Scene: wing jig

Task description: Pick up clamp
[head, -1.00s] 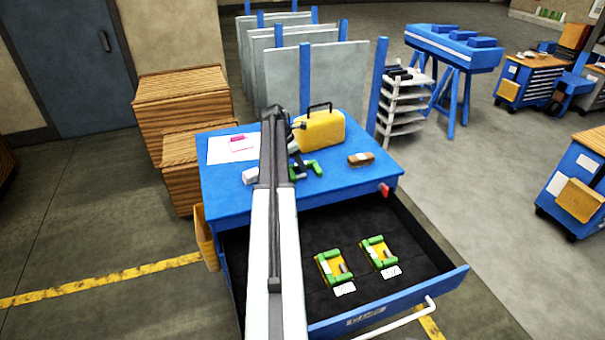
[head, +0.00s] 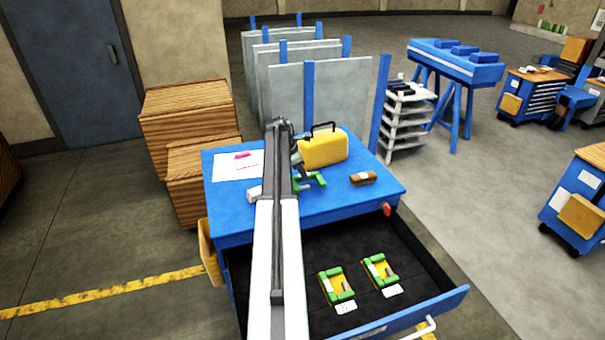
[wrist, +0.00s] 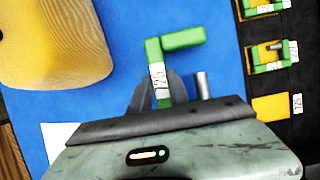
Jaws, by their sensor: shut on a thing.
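The green clamp (wrist: 183,40) has a white tag marked 725 and a grey metal screw. My gripper (wrist: 163,90) is shut on its tagged part in the wrist view. In the head view the clamp (head: 316,181) shows just right of my arm, over the blue cabinet top (head: 335,200). My arm hides part of the gripper there. I cannot tell how far the clamp is above the top. Two other green clamps, a left one (head: 336,285) and a right one (head: 379,270), lie in the open drawer (head: 300,255).
A yellow case (head: 323,150) stands behind the clamp. A brown block (head: 363,179) lies to the right, a white sheet (head: 232,165) to the left. In the wrist view a bare yellow patch (wrist: 270,107) tagged 725 shows in the drawer.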

